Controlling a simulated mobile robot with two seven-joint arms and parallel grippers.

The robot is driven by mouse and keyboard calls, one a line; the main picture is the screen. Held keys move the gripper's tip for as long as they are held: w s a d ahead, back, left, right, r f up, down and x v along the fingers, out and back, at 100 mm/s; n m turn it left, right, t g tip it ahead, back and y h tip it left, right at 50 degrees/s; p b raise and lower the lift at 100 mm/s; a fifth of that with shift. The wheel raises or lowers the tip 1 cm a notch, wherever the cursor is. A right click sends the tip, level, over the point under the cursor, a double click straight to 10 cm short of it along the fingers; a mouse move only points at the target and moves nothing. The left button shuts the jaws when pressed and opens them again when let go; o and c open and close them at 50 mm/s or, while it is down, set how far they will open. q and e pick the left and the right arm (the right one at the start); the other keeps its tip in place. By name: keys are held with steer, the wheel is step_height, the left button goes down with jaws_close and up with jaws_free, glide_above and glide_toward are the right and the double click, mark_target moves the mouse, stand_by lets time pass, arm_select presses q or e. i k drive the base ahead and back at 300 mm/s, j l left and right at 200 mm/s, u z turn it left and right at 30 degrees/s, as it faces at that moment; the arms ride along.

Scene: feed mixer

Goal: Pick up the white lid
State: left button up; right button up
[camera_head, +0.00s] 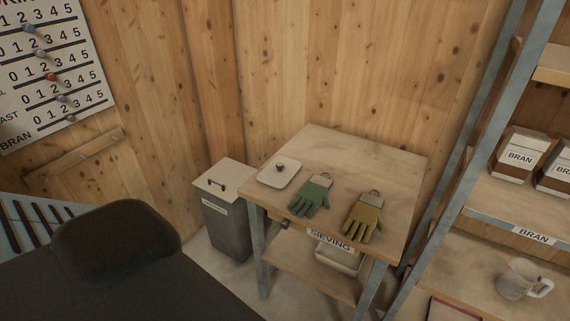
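The white lid (279,175) lies flat on the left part of the sieving table's top (352,158). Neither of my grippers is in view.
A yellow glove (363,217) lies at the table's front right. A grey bin (227,226) with a pale handled cover stands left of the table. A white tub (338,257) sits on the table's lower shelf. A metal-framed rack (453,187) with BRAN boxes (520,154) and a mug (518,279) stands right.

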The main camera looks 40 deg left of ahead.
mark_target(280, 170)
steer(key=i+j+z, duration=0.1)
steer(key=j, duration=0.75)
steer(key=i+j+z, duration=0.15)
steer(key=j, duration=0.25)
